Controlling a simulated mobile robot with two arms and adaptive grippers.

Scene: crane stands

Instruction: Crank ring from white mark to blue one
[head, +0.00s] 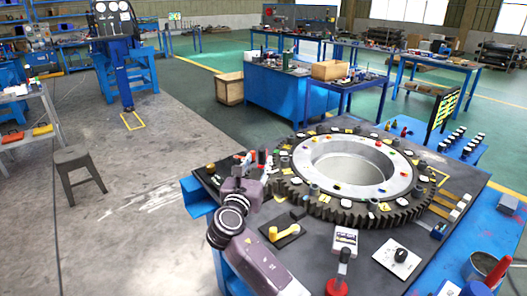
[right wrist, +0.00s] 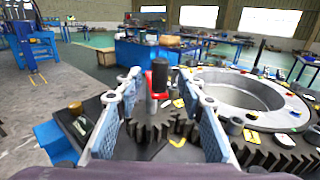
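A large dark toothed ring (head: 405,212) lies on the table around a pale metal inner ring (head: 300,160) with small coloured marks. Several white and yellow patches sit on the toothed ring; I cannot tell which marks the task names. A crank handle with a red arm and black grip (right wrist: 160,78) stands above a small dark gear (right wrist: 150,132) beside the ring. My right gripper (head: 258,160) is at the ring's left side. In the right wrist view, its blue-padded fingers (right wrist: 162,100) are open, either side of the handle; contact is unclear. My left gripper is out of view.
A yellow handle (head: 287,232) on a black plate, a small box (head: 345,240), a red lever (head: 340,284) and a black knob on a white plate (head: 398,257) occupy the near table. A grey stool (head: 78,160) is left.

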